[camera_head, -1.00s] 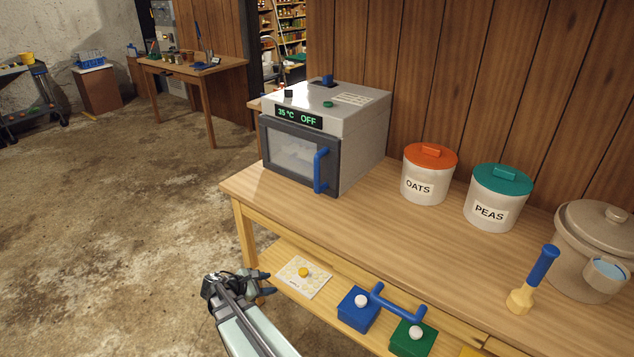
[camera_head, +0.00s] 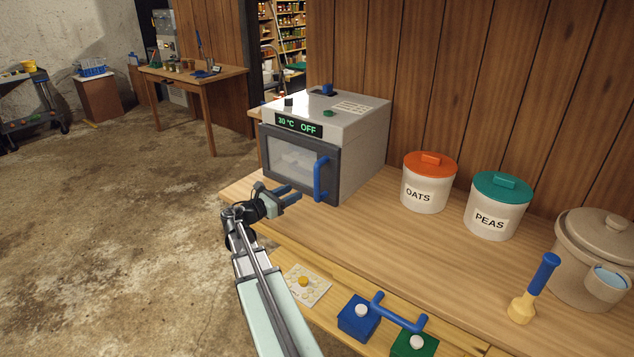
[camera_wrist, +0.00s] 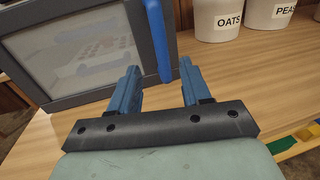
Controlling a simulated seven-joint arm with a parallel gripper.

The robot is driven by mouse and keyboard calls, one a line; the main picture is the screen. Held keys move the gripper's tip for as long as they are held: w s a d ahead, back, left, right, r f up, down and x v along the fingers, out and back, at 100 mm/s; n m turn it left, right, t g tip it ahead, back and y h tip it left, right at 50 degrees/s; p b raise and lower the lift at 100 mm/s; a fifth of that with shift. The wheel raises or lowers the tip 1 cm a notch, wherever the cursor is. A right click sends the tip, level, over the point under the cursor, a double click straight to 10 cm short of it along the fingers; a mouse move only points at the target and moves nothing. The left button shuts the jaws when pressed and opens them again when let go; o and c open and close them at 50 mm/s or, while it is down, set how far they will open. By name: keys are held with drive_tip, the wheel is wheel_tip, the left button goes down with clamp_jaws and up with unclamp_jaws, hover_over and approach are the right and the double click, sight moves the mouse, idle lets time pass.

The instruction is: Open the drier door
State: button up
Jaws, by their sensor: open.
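The drier (camera_head: 350,127) is a grey box on the wooden table, its display reading 30 °C OFF. Its dark-framed door (camera_head: 297,158) has a window and looks shut. A blue vertical bar handle (camera_head: 321,179) is on the door's right side. My gripper (camera_head: 293,194) is open and empty, in front of the door and left of the handle in the head view. In the wrist view my gripper (camera_wrist: 160,82) has its two blue fingers spread, with the lower end of the handle (camera_wrist: 157,40) just beyond and between their tips. I cannot tell whether they touch it.
An OATS canister (camera_head: 425,190) and a PEAS canister (camera_head: 495,208) stand right of the drier. A lidded pot (camera_head: 590,235) is farther right. Under the tabletop are a blue box (camera_head: 357,318) and a green box (camera_head: 412,344). The tabletop before the canisters is clear.

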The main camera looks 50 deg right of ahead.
sight(317, 181)
drive_tip(key=d, duration=0.4)
drive_tip(key=s+d, duration=0.1)
drive_tip(key=d, duration=0.3)
drive_tip(key=s+d, duration=0.1)
drive_tip(key=d, duration=0.2)
drive_tip(key=shift+s+d, duration=0.2)
drive_tip(key=shift+d, duration=0.2)
clamp_jaws()
